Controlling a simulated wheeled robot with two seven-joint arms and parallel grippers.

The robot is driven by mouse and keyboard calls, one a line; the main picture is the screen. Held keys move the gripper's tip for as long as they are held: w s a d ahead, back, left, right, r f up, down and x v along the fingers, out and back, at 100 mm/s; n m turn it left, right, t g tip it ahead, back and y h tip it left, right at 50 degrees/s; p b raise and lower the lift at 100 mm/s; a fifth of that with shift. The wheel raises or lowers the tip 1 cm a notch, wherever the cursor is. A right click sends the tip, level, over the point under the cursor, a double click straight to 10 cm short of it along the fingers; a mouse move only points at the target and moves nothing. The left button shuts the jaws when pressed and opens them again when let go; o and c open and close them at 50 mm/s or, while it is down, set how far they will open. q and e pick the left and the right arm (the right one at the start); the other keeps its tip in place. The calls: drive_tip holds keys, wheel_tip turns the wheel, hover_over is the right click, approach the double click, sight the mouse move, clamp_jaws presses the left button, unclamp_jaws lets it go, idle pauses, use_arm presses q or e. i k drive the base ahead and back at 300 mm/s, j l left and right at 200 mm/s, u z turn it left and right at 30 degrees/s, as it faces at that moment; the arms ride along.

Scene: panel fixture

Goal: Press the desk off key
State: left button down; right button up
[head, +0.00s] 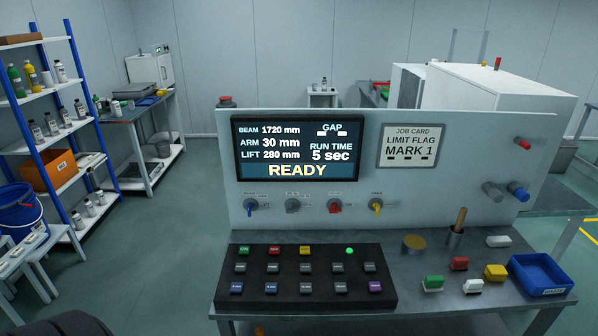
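A black key desk (390,299) lies on the front of the grey bench, below the upright panel. Its back row has a green key (243,251), a red key (274,251), a yellow key (305,251) and a lit round green lamp (349,251). The middle row holds several grey keys (306,267). The front row has two blue keys (237,288), two grey keys (306,288) and a purple key (375,286). The labels are too small to read surely, so I cannot tell which key is desk off. Neither gripper is in view.
The panel screen (297,148) reads READY. Below it are several knobs (334,206). A job card (408,146) says LIMIT FLAG MARK 1. Loose coloured blocks (460,264) and a blue tray (540,273) stand right of the desk.

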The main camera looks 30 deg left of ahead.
sight(273, 250)
drive_tip(key=u, duration=1.25)
